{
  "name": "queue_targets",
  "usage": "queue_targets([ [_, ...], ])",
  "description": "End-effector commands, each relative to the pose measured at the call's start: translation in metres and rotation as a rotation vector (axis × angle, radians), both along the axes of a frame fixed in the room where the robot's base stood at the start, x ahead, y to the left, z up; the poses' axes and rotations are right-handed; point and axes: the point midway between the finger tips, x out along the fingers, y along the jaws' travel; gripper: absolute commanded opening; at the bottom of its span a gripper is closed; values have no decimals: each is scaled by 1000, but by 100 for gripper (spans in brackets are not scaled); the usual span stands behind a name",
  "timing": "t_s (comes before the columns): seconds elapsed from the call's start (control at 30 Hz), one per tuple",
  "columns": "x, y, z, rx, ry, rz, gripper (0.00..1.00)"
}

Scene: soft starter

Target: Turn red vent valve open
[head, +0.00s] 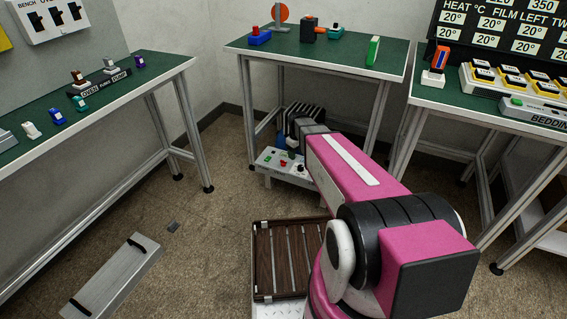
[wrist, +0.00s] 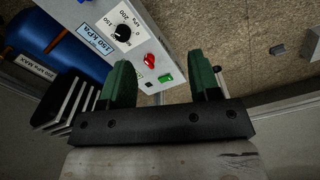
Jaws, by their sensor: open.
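The red vent valve (wrist: 149,60) is a small red knob on a white panel box (wrist: 178,38), seen in the wrist view between my fingertips. In the head view the red valve (head: 283,163) shows on top of the panel box (head: 268,158), low on the floor under the back table. My gripper (wrist: 160,62) is open, with its two green fingers apart and nothing visibly held. The valve lies ahead of the fingers, nearer the left one; I cannot tell any contact. In the head view my arm hides most of the gripper.
A blue tank (wrist: 62,45) and dark fins (wrist: 72,97) are at the left. The back table (head: 340,57) stands over the box, its legs close by.

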Motion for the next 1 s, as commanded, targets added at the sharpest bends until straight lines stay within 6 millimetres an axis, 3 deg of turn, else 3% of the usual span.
queue_targets([
  [0.03,42,8,-19,0,1,91,57],
  [0.1,74,18,-37,0,1,222,57],
  [0.2,111,31,-59,-1,3,383,57],
  [0.3,136,40,-73,0,3,499,57],
  [0.43,151,46,-82,0,3,580,57],
  [0.63,152,47,-96,-1,3,599,57],
  [1.0,152,47,-159,-1,4,596,57],
])
